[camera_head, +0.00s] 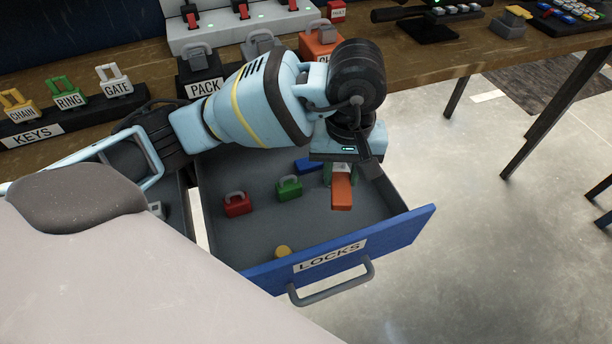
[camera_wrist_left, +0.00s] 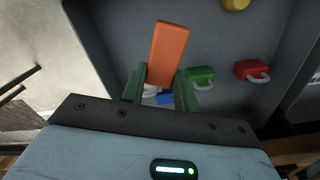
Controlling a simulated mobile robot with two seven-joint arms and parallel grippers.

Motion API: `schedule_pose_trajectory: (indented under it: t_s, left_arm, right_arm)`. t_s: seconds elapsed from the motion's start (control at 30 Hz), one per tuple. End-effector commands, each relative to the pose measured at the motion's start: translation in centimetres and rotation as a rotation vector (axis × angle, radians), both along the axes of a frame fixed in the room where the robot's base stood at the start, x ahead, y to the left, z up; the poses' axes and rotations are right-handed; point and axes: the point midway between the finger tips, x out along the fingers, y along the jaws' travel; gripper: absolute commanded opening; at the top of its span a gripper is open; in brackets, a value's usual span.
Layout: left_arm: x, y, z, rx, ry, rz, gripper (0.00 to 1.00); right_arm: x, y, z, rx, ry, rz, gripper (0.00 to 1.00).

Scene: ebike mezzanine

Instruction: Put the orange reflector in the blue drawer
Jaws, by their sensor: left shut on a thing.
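The orange reflector (camera_head: 341,192) is a flat oblong block. My left gripper (camera_head: 342,170) is shut on one end of it and points down over the open blue drawer (camera_head: 410,228), labelled LOCKS. In the left wrist view the reflector (camera_wrist_left: 168,52) stands out between the green fingers (camera_wrist_left: 160,88) with the grey drawer floor behind it. I cannot tell whether it touches the floor. The right gripper is not in view.
In the drawer lie a red padlock (camera_head: 237,204), a green padlock (camera_head: 288,187), a blue item (camera_head: 308,165) and a yellow round piece (camera_head: 283,252). The workbench (camera_head: 150,72) behind carries labelled padlocks. The drawer's front left floor is mostly clear.

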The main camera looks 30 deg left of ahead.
Motion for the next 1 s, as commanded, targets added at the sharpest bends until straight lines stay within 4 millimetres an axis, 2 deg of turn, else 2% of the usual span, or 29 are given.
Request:
schedule_pose_trajectory:
  t_s: [0.27,0.6,0.87,1.0]
  left_arm:
    - [0.0,0.0,-0.3,0.000,0.000,-0.003,0.08]
    - [-0.1,0.0,-5.5,0.000,0.002,-0.002,0.08]
    - [0.0,0.0,-6.3,-0.001,0.000,-0.003,0.08]
    - [-0.1,0.0,-7.4,0.001,0.003,-0.001,0.08]
  right_arm:
    - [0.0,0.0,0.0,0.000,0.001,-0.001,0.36]
    - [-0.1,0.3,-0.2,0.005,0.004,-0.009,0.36]
    - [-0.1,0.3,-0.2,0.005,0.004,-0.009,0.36]
    - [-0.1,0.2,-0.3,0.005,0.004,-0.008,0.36]
